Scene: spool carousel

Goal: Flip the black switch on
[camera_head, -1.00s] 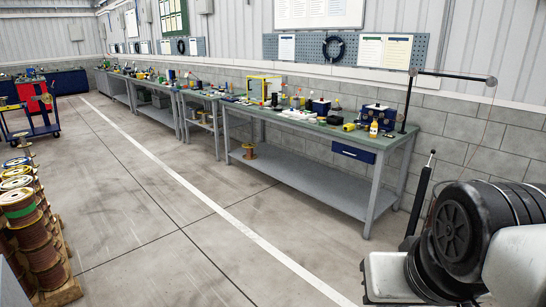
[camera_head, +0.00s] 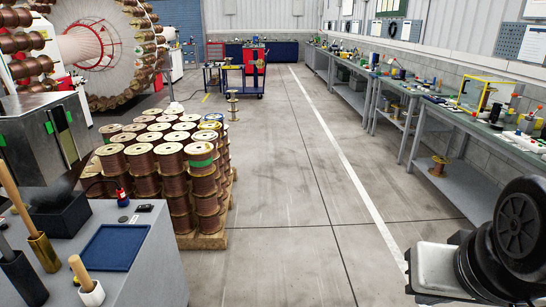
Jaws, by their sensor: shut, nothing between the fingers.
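I cannot make out the black switch for certain. A small flat black item (camera_head: 144,208) lies on the grey bench at the lower left, but it is too small to identify. A grey metal cabinet (camera_head: 38,135) with green patches and a dark panel stands behind that bench; no switch can be told apart on it. The large spool carousel (camera_head: 100,45) stands at the back left. My gripper is not in view; only a grey and black part of my own body shows at the lower right.
The grey bench (camera_head: 150,255) holds a blue tray (camera_head: 112,248), a black box (camera_head: 72,210) and wooden-handled tools. A pallet (camera_head: 205,241) of copper wire spools (camera_head: 173,168) stands beyond it. Workbenches (camera_head: 465,185) line the right wall. The floor between is clear, with one spool (camera_head: 232,105).

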